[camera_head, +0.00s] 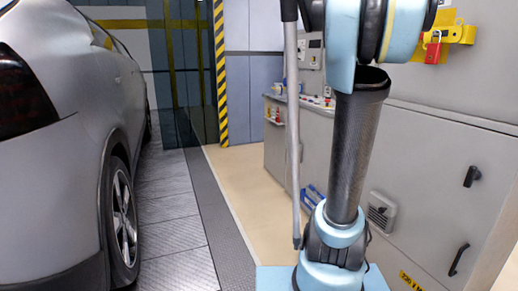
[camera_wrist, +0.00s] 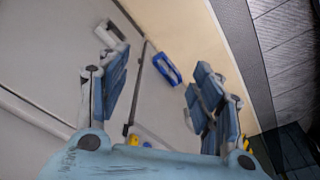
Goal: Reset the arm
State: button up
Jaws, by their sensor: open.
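My gripper (camera_wrist: 158,72) shows in the wrist view with its two blue padded fingers spread wide apart. Nothing is held between them. Only floor, a grey cabinet side and a blue object farther off show in the gap. In the head view my arm stands upright at the right of centre, with blue joints and a dark tube. The gripper itself is out of that view.
A silver car (camera_head: 60,150) stands at left. Grey cabinets (camera_head: 425,190) line the right, with a red padlock (camera_head: 433,50) above. A blue object (camera_head: 312,196) lies by their base; one shows in the wrist view (camera_wrist: 167,70). The floor strip (camera_head: 185,205) is clear.

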jog(key=s+a+f+n, duration=0.1)
jog(key=s+a+f, duration=0.3)
jog(key=s+f, duration=0.3)
jog(key=s+a+f+n, duration=0.2)
jog(key=s+a+f, duration=0.2)
jog(key=f, duration=1.4)
jog(key=s+a+f+n, duration=0.2)
jog(key=s+a+f, duration=0.2)
jog(key=s+f, duration=0.5)
notch_tip(320, 180, down, 4)
jog(key=shift+s+a+r+y, duration=0.1)
jog(key=shift+s+a+y, duration=0.2)
jog(key=shift+s+a, duration=0.1)
jog(key=shift+w+d+f, duration=0.1)
jog(key=shift+w+f, duration=0.15)
jog(key=shift+w, duration=0.2)
